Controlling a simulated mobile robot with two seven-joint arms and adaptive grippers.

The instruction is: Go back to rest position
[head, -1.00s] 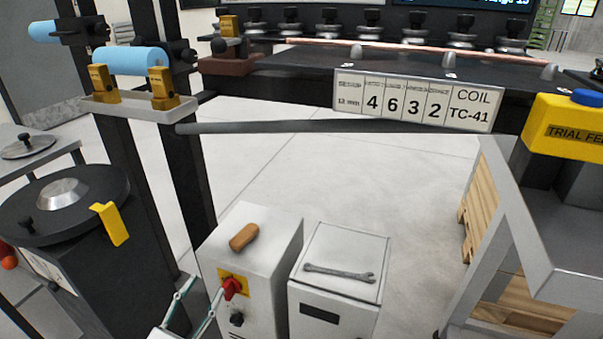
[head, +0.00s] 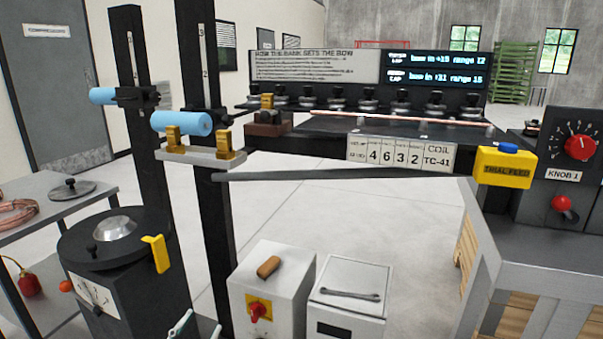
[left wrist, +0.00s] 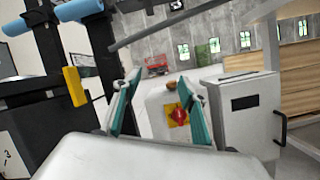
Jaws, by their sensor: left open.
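My left gripper shows at the bottom edge of the head view (head: 182,325), only its fingertips in sight. In the left wrist view its two teal fingers (left wrist: 160,105) stand wide apart with nothing between them. Beyond them is a white cabinet with a red switch on a yellow plate (left wrist: 178,114); the same switch shows in the head view (head: 259,311). The fingers appear apart from the cabinet. My right gripper is in neither view.
A black drum-shaped machine with a yellow lever (head: 156,253) stands left of the white cabinets (head: 346,290). A copper tube (head: 380,116) lies along the dark bench behind. A grey bar (head: 350,174) crosses in front of it. The trial feed box (head: 503,168) is at right. Open floor lies between.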

